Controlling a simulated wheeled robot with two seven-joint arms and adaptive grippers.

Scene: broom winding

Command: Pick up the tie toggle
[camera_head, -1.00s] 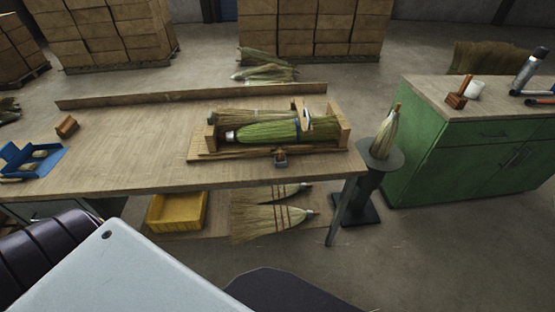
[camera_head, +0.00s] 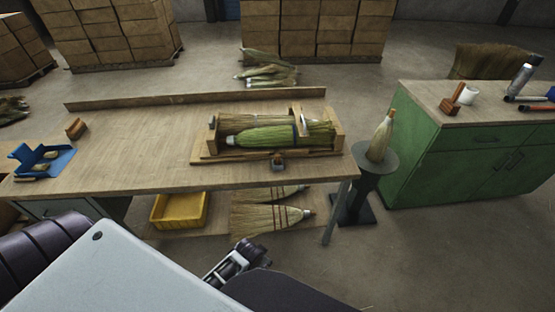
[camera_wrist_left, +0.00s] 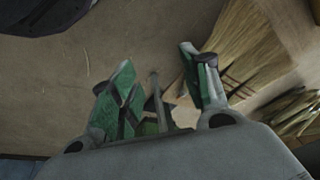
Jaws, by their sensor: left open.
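A small metal and dark piece (camera_head: 277,165), which may be the tie toggle, sits at the front edge of the wooden cradle (camera_head: 335,133) on the bench. It is too small to make out clearly. A green-wrapped broom bundle (camera_head: 265,138) lies in the cradle behind it. My left gripper (camera_head: 245,254) is below and in front of the bench, well apart from that piece. In the left wrist view my left gripper (camera_wrist_left: 157,68) is open and empty, over the floor and near broom bristles. The toggle is not recognisable there. My right gripper is out of view.
The bench (camera_head: 130,155) has free room left of the cradle. A round stand (camera_head: 378,168) and green cabinet (camera_head: 430,165) are right.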

